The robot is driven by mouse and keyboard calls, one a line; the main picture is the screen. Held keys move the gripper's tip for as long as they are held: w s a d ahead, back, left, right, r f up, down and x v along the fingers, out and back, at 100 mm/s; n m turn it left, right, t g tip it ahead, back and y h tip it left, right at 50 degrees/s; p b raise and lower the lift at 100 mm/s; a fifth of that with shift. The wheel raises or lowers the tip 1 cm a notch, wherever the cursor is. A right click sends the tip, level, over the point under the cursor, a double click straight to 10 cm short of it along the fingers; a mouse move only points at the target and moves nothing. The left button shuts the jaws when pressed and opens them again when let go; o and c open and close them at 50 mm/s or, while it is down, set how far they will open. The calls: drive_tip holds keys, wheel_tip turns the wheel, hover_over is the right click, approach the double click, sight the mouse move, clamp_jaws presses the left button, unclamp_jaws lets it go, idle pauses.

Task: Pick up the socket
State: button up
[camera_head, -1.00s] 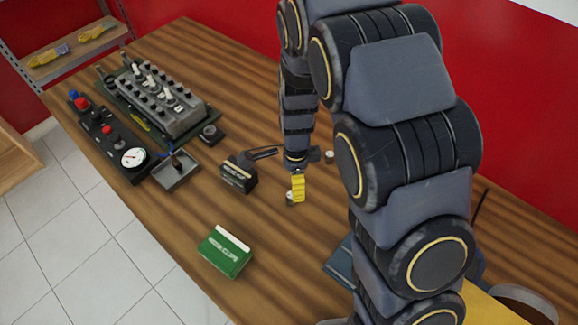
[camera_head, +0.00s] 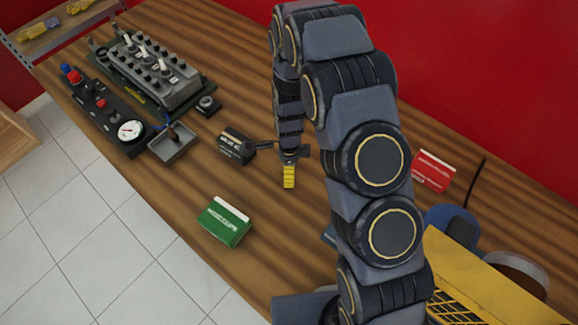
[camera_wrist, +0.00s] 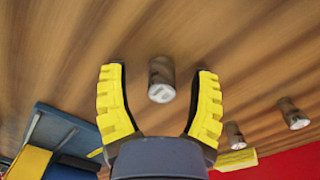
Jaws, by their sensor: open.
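A small metal socket (camera_wrist: 161,80) stands on the wooden table (camera_wrist: 60,40) in the wrist view, with its pale end toward the camera. It lies between the two yellow ridged fingers of my gripper (camera_wrist: 158,71), with a visible gap on each side. My gripper is open and empty. Two more small metal cylinders, one nearer (camera_wrist: 235,136) and one farther right (camera_wrist: 291,113), stand beyond the right finger. In the head view my gripper (camera_head: 289,184) points down over the middle of the table; the socket cannot be seen there.
A black box (camera_head: 237,150) and a green box (camera_head: 224,221) are left of my gripper. A gauge panel (camera_head: 103,110) and an engine block trainer (camera_head: 152,75) stand farther left. A red card (camera_head: 432,170) and a yellow case (camera_head: 480,275) are at right.

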drive_tip(key=shift+f, duration=0.1)
clamp_jaws()
idle(0.3)
